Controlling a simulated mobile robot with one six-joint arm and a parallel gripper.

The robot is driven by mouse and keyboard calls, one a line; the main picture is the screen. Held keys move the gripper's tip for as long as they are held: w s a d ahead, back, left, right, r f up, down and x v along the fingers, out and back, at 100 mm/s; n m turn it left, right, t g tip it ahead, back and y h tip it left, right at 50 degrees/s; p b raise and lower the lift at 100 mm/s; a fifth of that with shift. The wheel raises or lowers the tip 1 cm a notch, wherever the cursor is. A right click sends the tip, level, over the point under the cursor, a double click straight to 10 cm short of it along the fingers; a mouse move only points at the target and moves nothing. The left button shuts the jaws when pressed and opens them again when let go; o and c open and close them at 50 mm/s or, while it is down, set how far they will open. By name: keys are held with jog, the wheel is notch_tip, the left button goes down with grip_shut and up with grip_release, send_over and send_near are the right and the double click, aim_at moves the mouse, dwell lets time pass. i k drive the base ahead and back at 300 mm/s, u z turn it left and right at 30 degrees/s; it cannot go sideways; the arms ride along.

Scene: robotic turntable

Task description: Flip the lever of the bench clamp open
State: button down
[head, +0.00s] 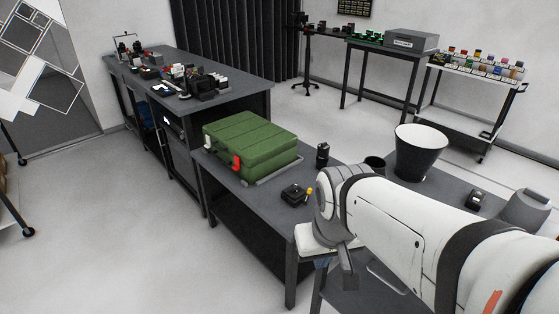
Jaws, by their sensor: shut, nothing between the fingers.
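A small black device (293,194) with a yellow tip (309,190) sits on the dark bench (259,201), right of the green case. It looks like the bench clamp with its lever, but it is too small to tell the lever's position clearly. My white arm reaches in from the right. My gripper (349,284), a dark grey end below the arm, is partly seen at the bench's front right. It is shut and empty, lower in the picture than the black device and apart from it.
A green case (250,143) with a red and a white latch lies on the bench. A black cylinder (322,155), a dark cup (375,165) and a large black bin (418,153) stand beyond my arm. A cluttered bench (235,88) is at the back left.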

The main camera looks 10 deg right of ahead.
aim_at(309, 191)
jog(key=z, duration=0.2)
jog(key=i, duration=0.85)
jog(key=u, duration=0.1)
